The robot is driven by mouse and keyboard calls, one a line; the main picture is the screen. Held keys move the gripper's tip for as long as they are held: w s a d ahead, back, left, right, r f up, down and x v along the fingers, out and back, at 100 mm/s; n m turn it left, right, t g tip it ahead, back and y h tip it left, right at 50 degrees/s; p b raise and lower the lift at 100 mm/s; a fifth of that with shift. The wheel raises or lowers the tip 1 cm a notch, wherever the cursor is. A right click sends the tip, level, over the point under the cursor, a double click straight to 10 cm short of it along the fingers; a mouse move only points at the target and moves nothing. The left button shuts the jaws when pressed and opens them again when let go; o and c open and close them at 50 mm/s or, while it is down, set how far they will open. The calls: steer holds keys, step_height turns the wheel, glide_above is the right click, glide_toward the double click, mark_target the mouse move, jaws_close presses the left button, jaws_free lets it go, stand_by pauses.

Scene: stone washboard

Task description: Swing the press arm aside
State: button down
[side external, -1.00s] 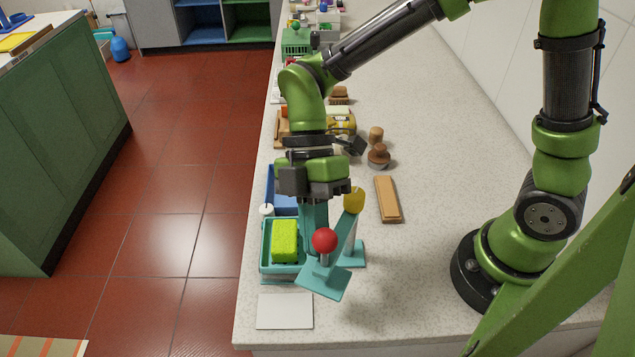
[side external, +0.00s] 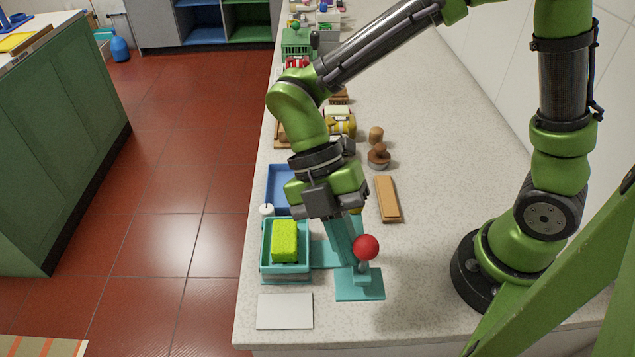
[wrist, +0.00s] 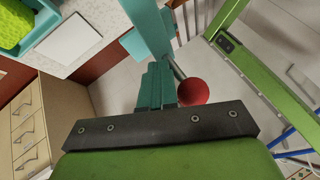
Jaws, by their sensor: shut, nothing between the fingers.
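The press arm carries a red ball knob (side external: 366,247) above a flat teal plate (side external: 360,285), which is over the counter to the right of the teal tray (side external: 264,270). A yellow-green sponge (side external: 286,241) sits in the tray, with no plate over it. My gripper (side external: 351,262) points down with shut, empty teal fingers just left of the knob. In the wrist view, the red knob (wrist: 193,92) is right of my fingertips (wrist: 157,68), with a teal bar beyond them. Contact cannot be told. The yellow-capped post is mostly hidden behind my gripper.
A white card (side external: 285,311) lies in front of the tray, and a blue bin (side external: 279,178) stands behind it. A wooden block (side external: 387,200) and wooden brushes (side external: 379,156) lie farther back. The counter right of the plate is clear.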

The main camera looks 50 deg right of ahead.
stand_by(0.3)
steer(key=w+r+m, duration=0.1)
steer(key=w+r, duration=0.7)
steer(key=w, duration=0.2)
steer(key=d+f+m+t, duration=0.3)
steer(key=d+m+t, duration=0.4)
steer(key=m, duration=0.8)
steer(key=s+d+r+m+t, duration=0.2)
steer(key=d+m+t, duration=0.1)
steer(key=d+m, duration=0.3)
steer(key=s+d+r+m+t, duration=0.3)
steer(key=d+m+t, duration=0.1)
steer(key=d+m, duration=0.2)
steer(key=shift+d, duration=0.3)
